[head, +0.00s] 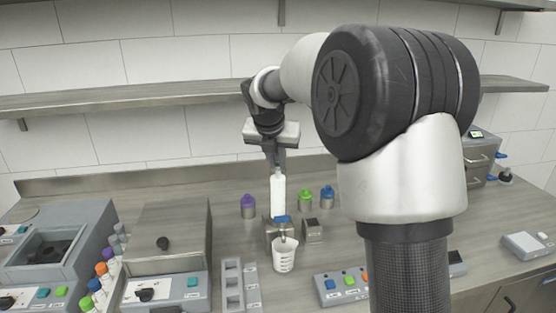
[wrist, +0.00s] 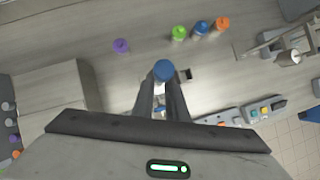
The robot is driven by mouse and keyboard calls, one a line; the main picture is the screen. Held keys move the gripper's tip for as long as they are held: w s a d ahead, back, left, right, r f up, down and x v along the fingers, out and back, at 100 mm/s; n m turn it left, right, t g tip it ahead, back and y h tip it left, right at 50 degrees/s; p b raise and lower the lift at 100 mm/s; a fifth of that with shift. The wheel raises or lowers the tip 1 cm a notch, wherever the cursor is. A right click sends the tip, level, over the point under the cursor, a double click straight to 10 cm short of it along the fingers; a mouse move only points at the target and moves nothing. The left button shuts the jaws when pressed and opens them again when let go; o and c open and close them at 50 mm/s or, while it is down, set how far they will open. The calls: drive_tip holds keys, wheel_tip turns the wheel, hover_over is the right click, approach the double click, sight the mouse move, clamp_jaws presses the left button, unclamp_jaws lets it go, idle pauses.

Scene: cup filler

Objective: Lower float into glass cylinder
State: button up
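My gripper (head: 276,165) points down over the middle of the bench. A tall, narrow white piece (head: 278,192) is directly below the fingertips. I cannot tell whether it is the glass cylinder or the float, or whether the fingers grip it. Below it are a blue part (head: 282,219) and a small metal block. In the wrist view a round blue piece (wrist: 164,70) shows at the tips of my two fingers, which lean close together. No separate float can be made out.
A white beaker (head: 285,256) stands in front of the metal block. Purple (head: 248,205), green (head: 305,199) and blue (head: 327,196) capped bottles stand behind. A grey rack (head: 232,285) and a button panel (head: 343,287) are in front. A shelf (head: 150,98) runs along the wall.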

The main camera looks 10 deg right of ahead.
drive_tip(key=p+v, duration=0.1)
drive_tip(key=v, duration=1.5)
drive_tip(key=shift+s+r, duration=0.15)
drive_tip(key=shift+r, duration=0.15)
drive_tip(key=s+d+f+m+p, duration=0.1)
drive_tip(key=s+f+m, duration=0.1)
drive_tip(key=s+m, duration=0.8)
drive_tip(key=s+d+f+m+y+p, duration=0.1)
drive_tip(key=s+f+m+p, duration=0.1)
drive_tip(key=s+m, duration=0.8)
drive_tip(key=s+d+f+m+y+p, duration=0.1)
drive_tip(key=s+f+m+p, duration=0.1)
drive_tip(key=s+m, duration=0.8)
drive_tip(key=shift+d+f+m, duration=0.2)
drive_tip(key=shift+f+m, duration=0.15)
drive_tip(key=shift+m, duration=0.35)
